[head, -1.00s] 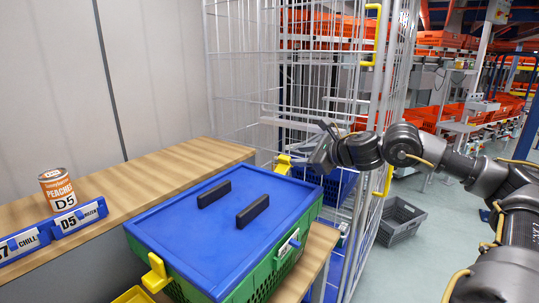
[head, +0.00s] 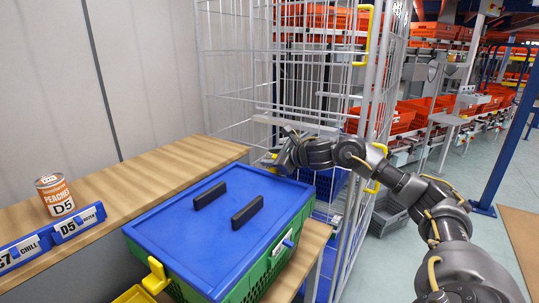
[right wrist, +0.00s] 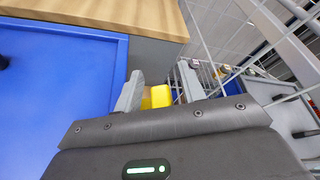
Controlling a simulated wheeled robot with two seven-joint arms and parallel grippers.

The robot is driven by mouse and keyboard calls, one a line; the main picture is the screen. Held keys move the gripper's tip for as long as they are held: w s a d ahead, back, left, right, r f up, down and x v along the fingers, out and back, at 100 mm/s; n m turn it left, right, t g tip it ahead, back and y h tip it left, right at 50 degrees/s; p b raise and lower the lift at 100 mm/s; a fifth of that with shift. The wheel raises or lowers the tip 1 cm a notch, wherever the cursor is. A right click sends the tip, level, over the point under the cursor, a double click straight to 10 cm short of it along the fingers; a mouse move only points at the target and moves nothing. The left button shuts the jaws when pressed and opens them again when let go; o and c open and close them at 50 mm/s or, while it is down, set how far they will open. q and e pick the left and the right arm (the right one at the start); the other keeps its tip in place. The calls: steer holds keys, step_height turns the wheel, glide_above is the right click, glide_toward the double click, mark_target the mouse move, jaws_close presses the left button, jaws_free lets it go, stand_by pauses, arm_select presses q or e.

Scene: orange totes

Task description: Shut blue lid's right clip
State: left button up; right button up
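The blue lid (head: 180,238) lies on a green crate (head: 262,283) and has two black handles on top. The right clip (head: 268,160) is yellow, at the lid's far right edge, and partly hidden by my right gripper (head: 284,154). In the right wrist view the yellow clip (right wrist: 158,97) shows between the two grey fingers of my right gripper (right wrist: 160,90), which stand apart. I cannot tell whether they touch it. Another yellow clip (head: 155,275) stands out at the lid's near left edge. My left gripper is not in view.
A wooden shelf (head: 130,172) runs behind the crate, with an orange-and-white can (head: 54,194) and blue label holders (head: 78,222). A white wire cage (head: 235,75) stands close behind my right gripper. A grey bin (head: 388,217) is on the floor.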

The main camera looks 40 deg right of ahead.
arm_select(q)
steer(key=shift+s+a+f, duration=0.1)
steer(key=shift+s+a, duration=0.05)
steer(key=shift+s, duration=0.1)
arm_select(e)
steer(key=shift+w+f, duration=0.15)
steer(key=shift+w, duration=0.2)
jaws_close()
steer(key=shift+a, duration=0.1)
